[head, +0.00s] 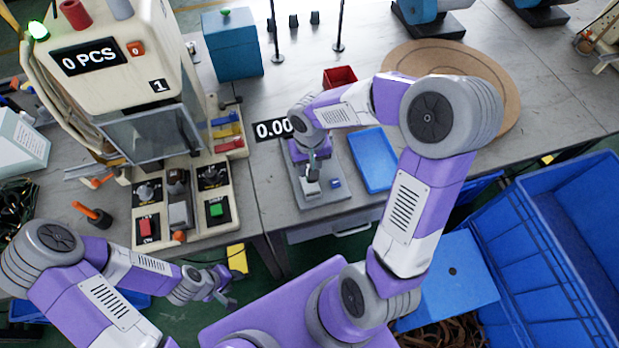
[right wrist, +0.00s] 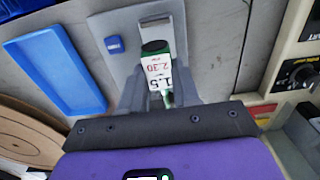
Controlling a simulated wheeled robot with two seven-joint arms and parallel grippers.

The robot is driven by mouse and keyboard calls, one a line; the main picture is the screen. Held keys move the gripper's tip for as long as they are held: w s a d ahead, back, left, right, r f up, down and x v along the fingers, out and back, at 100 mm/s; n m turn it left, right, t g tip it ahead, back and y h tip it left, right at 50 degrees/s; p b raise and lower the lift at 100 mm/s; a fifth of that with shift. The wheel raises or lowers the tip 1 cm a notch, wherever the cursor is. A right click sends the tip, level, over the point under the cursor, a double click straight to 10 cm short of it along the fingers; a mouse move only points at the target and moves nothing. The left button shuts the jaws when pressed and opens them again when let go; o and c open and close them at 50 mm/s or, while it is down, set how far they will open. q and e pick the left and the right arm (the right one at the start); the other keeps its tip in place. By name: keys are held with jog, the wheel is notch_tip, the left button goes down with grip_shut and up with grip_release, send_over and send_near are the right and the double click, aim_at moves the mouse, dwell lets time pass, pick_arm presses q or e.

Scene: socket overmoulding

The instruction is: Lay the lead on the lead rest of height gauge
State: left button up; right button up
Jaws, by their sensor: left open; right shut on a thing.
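The height gauge (head: 303,194) is a grey plate on the bench with a small blue button (head: 335,183), beside a 0.00 display (head: 272,129). Its plate (right wrist: 103,27) and blue button (right wrist: 113,44) also show in the right wrist view. My right gripper (head: 312,172) is over the plate. In the right wrist view it is shut on a small piece with a white label and dark green ends, taken as the lead (right wrist: 158,68). A pale metal strip lies just beyond it; I cannot tell whether they touch. My left gripper (head: 226,290) is open and empty, low in front of the bench.
A blue tray (head: 373,160) lies right of the gauge, with a red bin (head: 340,77) and a round brown board (head: 470,70) behind. The moulding machine (head: 120,60) and its control panel (head: 187,215) stand left. A large blue crate (head: 560,235) is at right.

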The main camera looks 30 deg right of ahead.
jog(key=shift+f+b, duration=0.65)
jog(key=shift+f, duration=1.8)
jog(key=shift+f, duration=0.1)
jog(key=o, duration=0.6)
jog(key=shift+f, duration=0.1)
jog(key=o, duration=0.4)
jog(key=shift+o, duration=0.2)
jog(key=shift+r, duration=0.2)
